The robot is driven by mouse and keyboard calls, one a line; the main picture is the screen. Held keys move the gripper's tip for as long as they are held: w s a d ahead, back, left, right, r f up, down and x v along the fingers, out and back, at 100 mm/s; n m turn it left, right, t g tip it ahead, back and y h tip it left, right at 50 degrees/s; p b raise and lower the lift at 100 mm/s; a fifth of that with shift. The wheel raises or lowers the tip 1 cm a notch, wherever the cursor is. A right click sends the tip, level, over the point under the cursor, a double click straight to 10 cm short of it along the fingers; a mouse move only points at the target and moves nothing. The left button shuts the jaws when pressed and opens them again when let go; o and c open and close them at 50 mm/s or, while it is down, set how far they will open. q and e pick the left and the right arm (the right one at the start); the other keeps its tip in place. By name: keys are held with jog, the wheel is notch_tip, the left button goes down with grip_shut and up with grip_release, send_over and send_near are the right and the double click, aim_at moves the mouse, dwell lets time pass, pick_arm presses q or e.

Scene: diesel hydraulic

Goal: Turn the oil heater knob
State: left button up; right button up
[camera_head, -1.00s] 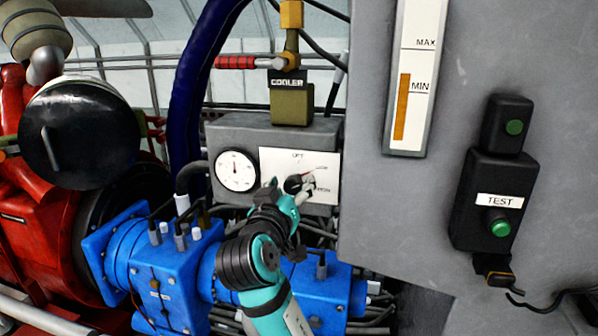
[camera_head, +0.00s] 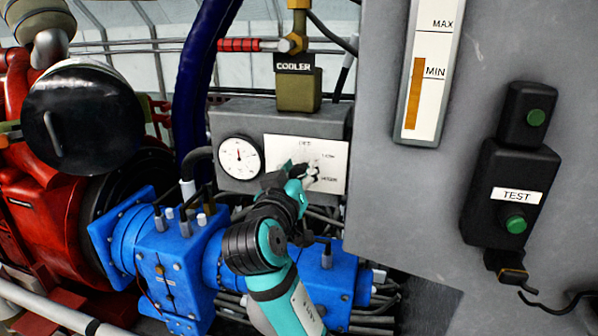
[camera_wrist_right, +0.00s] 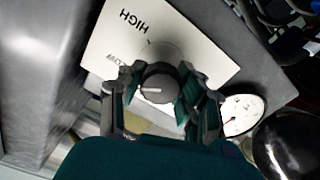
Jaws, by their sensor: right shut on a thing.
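The oil heater knob (camera_wrist_right: 157,88) is round and dark grey with a white pointer line. It sits on a white plate (camera_wrist_right: 172,35) lettered HIGH and LOW. In the right wrist view the pointer line lies roughly level and points left, below LOW. My right gripper (camera_wrist_right: 158,98) has one finger on each side of the knob and is shut on it. In the head view my right gripper (camera_head: 303,174) is at the white plate and largely hides the knob. My left gripper is not in view.
A round gauge (camera_head: 240,157) is left of the plate. The COOLER block (camera_head: 298,88) stands above it. A large grey cabinet (camera_head: 390,190) with a TEST button box (camera_head: 510,195) is close on the right. Blue pump bodies (camera_head: 165,255) lie below.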

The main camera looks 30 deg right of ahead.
grip_shut()
jog(key=n+p, duration=0.3)
jog(key=shift+r, duration=0.15)
jog(key=n+p, duration=0.4)
jog(key=shift+n, duration=0.4)
jog(key=shift+n+p, duration=1.1)
jog(key=shift+p, duration=0.15)
jog(key=shift+a+f+n+p, duration=0.1)
jog(key=shift+f+n+p, duration=0.1)
jog(key=shift+n+p, duration=0.75)
jog(key=shift+w, duration=0.1)
